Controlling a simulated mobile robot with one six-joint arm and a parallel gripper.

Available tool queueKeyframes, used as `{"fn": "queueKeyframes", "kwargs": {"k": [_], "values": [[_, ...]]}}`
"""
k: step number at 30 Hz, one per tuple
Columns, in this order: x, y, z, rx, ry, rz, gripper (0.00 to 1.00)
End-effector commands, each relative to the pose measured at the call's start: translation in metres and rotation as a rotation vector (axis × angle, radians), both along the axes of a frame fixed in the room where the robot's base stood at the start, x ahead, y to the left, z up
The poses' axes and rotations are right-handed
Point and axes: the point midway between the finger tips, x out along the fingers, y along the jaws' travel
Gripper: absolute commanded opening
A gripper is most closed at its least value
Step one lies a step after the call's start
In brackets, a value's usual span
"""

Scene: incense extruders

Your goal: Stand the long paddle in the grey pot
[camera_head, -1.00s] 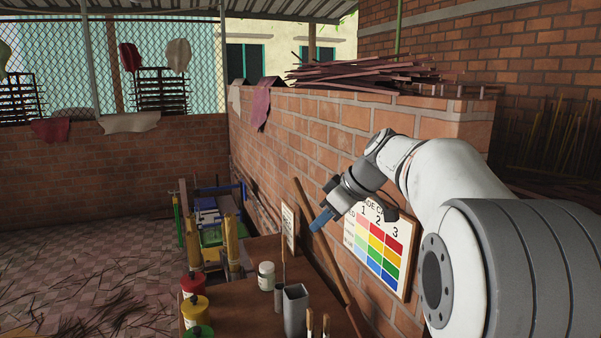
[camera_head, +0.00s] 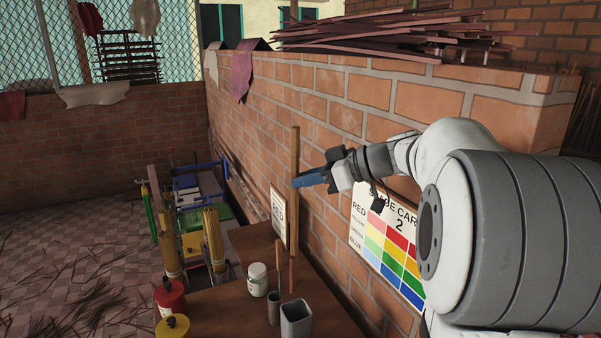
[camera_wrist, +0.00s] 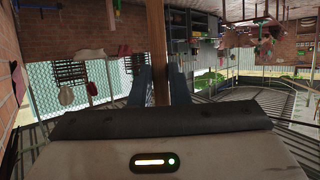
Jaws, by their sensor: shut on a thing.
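The long paddle (camera_head: 295,155) is a tall brown wooden strip, held roughly upright beside the brick wall. My gripper (camera_head: 298,182) is shut on it with blue fingers, along its upper half. In the wrist view the paddle (camera_wrist: 156,50) runs between the two fingers. The grey pot (camera_head: 296,322) is square and open-topped, standing on the wooden table at the bottom of the head view. The paddle appears above and behind the pot; I cannot tell exactly where its lower end is.
A small grey cup (camera_head: 273,310) with a thin stick (camera_head: 278,262) stands just left of the pot. A white jar (camera_head: 257,280), a red jar (camera_head: 170,298) and a yellow jar (camera_head: 172,328) are further left. A colour chart (camera_head: 391,245) hangs on the wall.

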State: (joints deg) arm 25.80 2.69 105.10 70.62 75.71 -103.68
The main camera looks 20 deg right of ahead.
Motion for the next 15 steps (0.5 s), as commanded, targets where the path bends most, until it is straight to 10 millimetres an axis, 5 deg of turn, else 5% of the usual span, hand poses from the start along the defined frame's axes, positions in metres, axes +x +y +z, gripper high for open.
{"fn": "queueKeyframes", "kwargs": {"k": [15], "values": [[0.0,0.002,-0.031,0.001,0.003,0.003,0.0]]}}
